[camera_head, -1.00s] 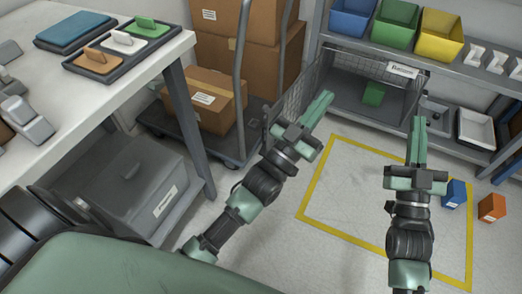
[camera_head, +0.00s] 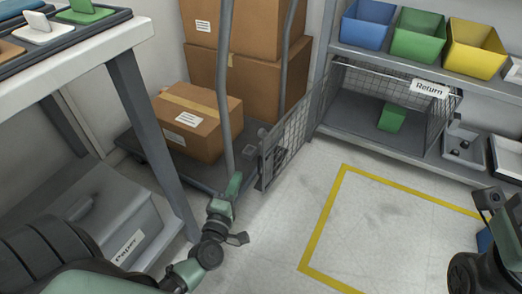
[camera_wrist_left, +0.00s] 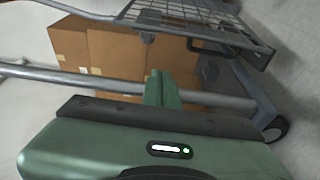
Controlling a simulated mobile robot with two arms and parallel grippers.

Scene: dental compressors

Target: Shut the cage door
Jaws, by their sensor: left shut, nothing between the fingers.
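The wire cage (camera_head: 440,112) with a "Return" label sits on the lower shelf at the right, with a green block (camera_head: 392,118) inside. Its mesh door (camera_head: 285,148) stands open, swung out to the left towards the trolley. The mesh also shows at the top of the left wrist view (camera_wrist_left: 190,14). My left gripper (camera_head: 233,186) is shut and empty, low beside the trolley's upright, left of and apart from the door. Its green fingers show together in the left wrist view (camera_wrist_left: 161,88). My right gripper (camera_head: 490,200) is partly cut off at the right edge; its fingers are unclear.
A trolley (camera_head: 178,175) with cardboard boxes (camera_head: 200,122) and metal uprights stands close to the door's left. A white table (camera_head: 90,50) with a grey "Paper" bin (camera_head: 110,215) below is at the left. Yellow tape (camera_head: 325,215) marks clear floor in front of the cage.

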